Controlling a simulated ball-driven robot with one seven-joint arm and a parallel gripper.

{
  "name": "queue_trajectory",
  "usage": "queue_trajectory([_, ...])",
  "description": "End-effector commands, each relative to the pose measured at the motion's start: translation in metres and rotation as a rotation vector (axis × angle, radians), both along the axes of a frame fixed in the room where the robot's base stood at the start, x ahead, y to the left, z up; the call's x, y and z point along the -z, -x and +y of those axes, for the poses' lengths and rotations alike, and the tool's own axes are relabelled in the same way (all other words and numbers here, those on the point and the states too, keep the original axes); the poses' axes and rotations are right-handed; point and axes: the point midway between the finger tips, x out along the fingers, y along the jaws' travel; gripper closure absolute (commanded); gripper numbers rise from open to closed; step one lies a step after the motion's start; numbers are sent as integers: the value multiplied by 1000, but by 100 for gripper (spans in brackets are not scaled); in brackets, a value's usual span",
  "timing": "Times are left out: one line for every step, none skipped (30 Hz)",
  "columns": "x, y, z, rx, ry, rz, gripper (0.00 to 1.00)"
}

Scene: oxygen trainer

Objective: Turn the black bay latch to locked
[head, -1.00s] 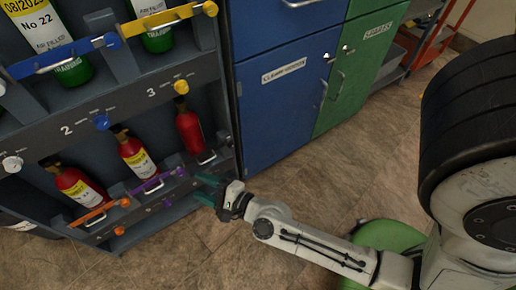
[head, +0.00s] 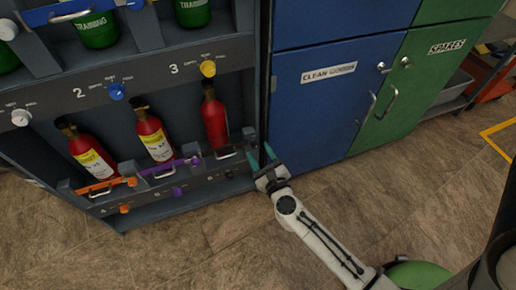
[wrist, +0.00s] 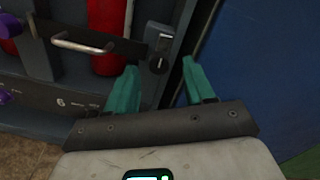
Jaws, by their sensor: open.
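The black bay latch (wrist: 158,64) is a small round knob on a grey bracket at the right end of the bay 6 retaining bar, ahead of the fingers in the wrist view. In the head view the latch is small and dark, hard to make out. The bay's bar has a metal handle (wrist: 82,44) and crosses in front of a red cylinder (head: 215,121). My gripper (head: 262,156) is open and empty at the right end of the lower rack. Its teal fingers (wrist: 163,84) stand apart, with the latch showing between and beyond them. No contact is visible.
A blue cabinet (head: 318,105) stands close right of the rack; a green cabinet (head: 425,85) is beyond it. Other bays have an orange latch (head: 131,182) and a purple latch (head: 194,160). The brown floor (head: 200,245) in front is clear.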

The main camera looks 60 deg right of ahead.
Motion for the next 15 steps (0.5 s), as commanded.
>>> queue_trajectory([-1,-7,-5,2,1,-2,47])
queue_trajectory([0,-9,-6,1,1,-2,47])
queue_trajectory([0,-12,-8,1,0,0,47])
queue_trajectory([0,-15,-9,1,0,0,47])
queue_trajectory([0,-17,-10,1,0,0,47])
queue_trajectory([0,-18,-11,1,0,0,47])
queue_trajectory([0,-19,-12,0,1,1,47])
queue_trajectory([0,-20,-12,0,1,1,47])
queue_trajectory([0,-21,-13,0,1,1,47])
queue_trajectory([0,-21,-13,-1,1,1,47])
queue_trajectory([0,-21,-13,-1,1,1,47])
queue_trajectory([0,-21,-13,-1,1,1,47])
queue_trajectory([0,-21,-13,-1,1,1,47])
queue_trajectory([0,-21,-13,-1,1,1,47])
queue_trajectory([0,-21,-13,-1,1,1,47])
